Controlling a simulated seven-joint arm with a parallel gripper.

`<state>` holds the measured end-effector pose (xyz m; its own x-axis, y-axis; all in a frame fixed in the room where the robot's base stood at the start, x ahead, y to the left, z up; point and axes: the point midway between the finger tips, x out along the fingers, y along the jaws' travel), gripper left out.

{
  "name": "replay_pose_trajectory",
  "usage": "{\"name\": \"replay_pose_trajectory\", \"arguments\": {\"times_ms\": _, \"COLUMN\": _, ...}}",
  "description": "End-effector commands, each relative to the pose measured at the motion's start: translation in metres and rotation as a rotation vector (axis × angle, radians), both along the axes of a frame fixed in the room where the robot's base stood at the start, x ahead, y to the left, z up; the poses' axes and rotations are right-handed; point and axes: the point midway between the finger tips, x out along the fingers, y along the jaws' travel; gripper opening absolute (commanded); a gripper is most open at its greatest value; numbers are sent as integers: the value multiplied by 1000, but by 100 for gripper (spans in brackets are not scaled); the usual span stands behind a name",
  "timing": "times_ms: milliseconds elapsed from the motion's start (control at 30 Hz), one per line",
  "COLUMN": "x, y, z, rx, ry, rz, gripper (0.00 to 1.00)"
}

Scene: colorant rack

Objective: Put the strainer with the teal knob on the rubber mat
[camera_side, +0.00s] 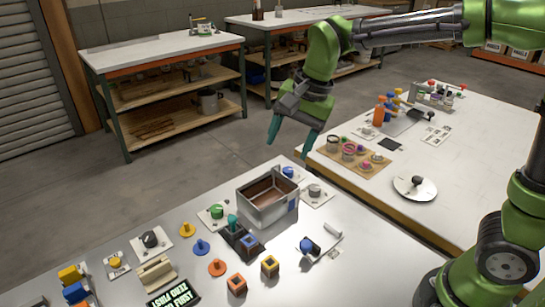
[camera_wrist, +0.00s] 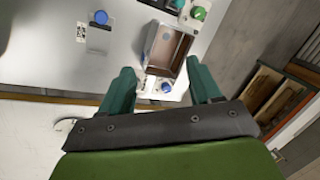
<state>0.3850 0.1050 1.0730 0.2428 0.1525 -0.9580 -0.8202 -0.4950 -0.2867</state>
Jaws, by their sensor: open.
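A teal knob (camera_side: 233,222) stands on a dark piece on the near table, just left of the metal box; I take it for the strainer, but its body is too small to make out. A teal part (camera_wrist: 178,4) shows at the top edge of the wrist view. A flat black square (camera_side: 390,144) on the right table looks like the rubber mat. My gripper (camera_side: 290,139) is open and empty, high above the far edge of the near table, apart from everything. In the wrist view its teal fingers (camera_wrist: 162,86) are spread, with the metal box beyond them.
The open metal box (camera_side: 268,212) has tall walls beside the teal knob. Dials, pegs and small blocks crowd the near table. A tan board with jars (camera_side: 350,156) and a round white plate (camera_side: 414,188) lie on the right table. A gap separates the tables' far ends.

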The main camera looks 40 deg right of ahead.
Motion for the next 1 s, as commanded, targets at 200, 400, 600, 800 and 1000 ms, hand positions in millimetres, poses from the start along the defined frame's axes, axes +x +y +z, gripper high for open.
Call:
{"name": "replay_pose_trajectory", "arguments": {"times_ms": 200, "x": -78, "y": -45, "z": 22, "rx": -70, "ry": -240, "rz": 290, "gripper": 63}}
{"name": "replay_pose_trajectory", "arguments": {"times_ms": 400, "x": -129, "y": -65, "z": 12, "rx": -188, "ry": -405, "rz": 487, "gripper": 63}}
{"name": "replay_pose_trajectory", "arguments": {"times_ms": 600, "x": -148, "y": -72, "z": 2, "rx": -258, "ry": -472, "rz": 572, "gripper": 63}}
{"name": "replay_pose_trajectory", "arguments": {"times_ms": 800, "x": -149, "y": -72, "z": 1, "rx": -263, "ry": -474, "rz": 581, "gripper": 63}}
{"name": "replay_pose_trajectory", "arguments": {"times_ms": 1000, "x": -149, "y": -72, "z": 1, "rx": -262, "ry": -473, "rz": 580, "gripper": 63}}
